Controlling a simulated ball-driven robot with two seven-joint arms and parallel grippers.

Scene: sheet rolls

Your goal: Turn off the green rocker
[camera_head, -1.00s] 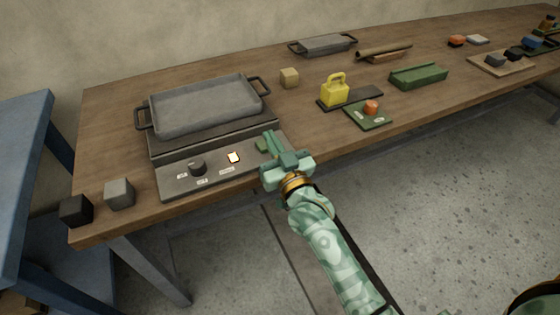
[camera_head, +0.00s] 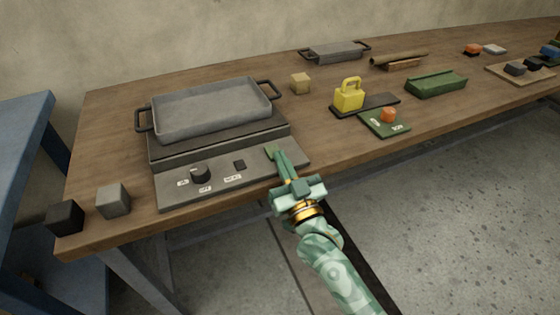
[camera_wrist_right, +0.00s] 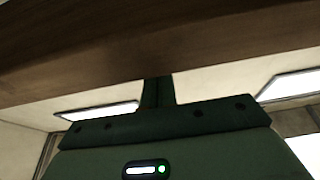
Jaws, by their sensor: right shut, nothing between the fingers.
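The green rocker (camera_head: 270,152) is on the right part of a grey control panel (camera_head: 225,192) in front of the hotplate, partly hidden by my fingertips. My right gripper (camera_head: 280,156) is shut and empty, its fingertips at the rocker; I cannot tell whether they touch it. The small square indicator (camera_head: 239,165) on the panel is dark. A black knob (camera_head: 200,174) is to its left. In the right wrist view my right gripper (camera_wrist_right: 157,92) shows as dark green fingers below a brown wooden surface; the rocker is not visible there. My left gripper is not in view.
A grey tray (camera_head: 212,112) sits on the hotplate behind the panel. Two cubes, black (camera_head: 65,218) and grey (camera_head: 113,201), are at the left. A green plate (camera_head: 383,123) with an orange button and a yellow weight (camera_head: 349,96) are to the right. Bare wood lies between.

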